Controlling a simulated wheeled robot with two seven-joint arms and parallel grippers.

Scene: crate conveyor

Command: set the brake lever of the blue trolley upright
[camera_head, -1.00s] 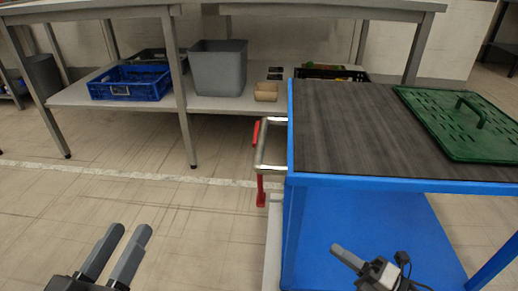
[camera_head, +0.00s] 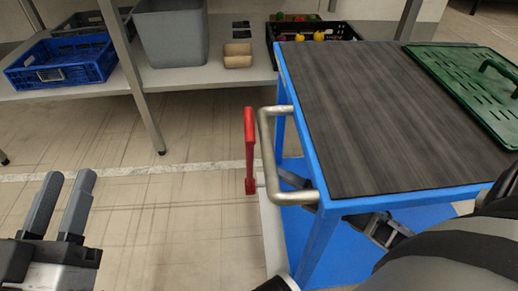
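The red brake lever (camera_head: 249,150) is beside the metal handle (camera_head: 266,150) at the left end of the blue trolley (camera_head: 321,195). It runs nearly straight up the picture from its lower end; its true tilt is hard to judge from above. My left gripper (camera_head: 69,182) is at the lower left, empty, its two fingers apart, well away from the lever. My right gripper (camera_head: 384,230) shows only partly under the trolley's top edge. A dark piece between handle and trolley may be its finger. Its fingertips are mostly hidden, and I see no contact with the lever.
A green lid (camera_head: 475,80) lies on the trolley's dark top. Behind stands a table with a lower shelf (camera_head: 190,78) holding a blue crate (camera_head: 60,62), a grey bin (camera_head: 172,35) and a black crate (camera_head: 315,30) with produce. The floor left of the trolley is clear.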

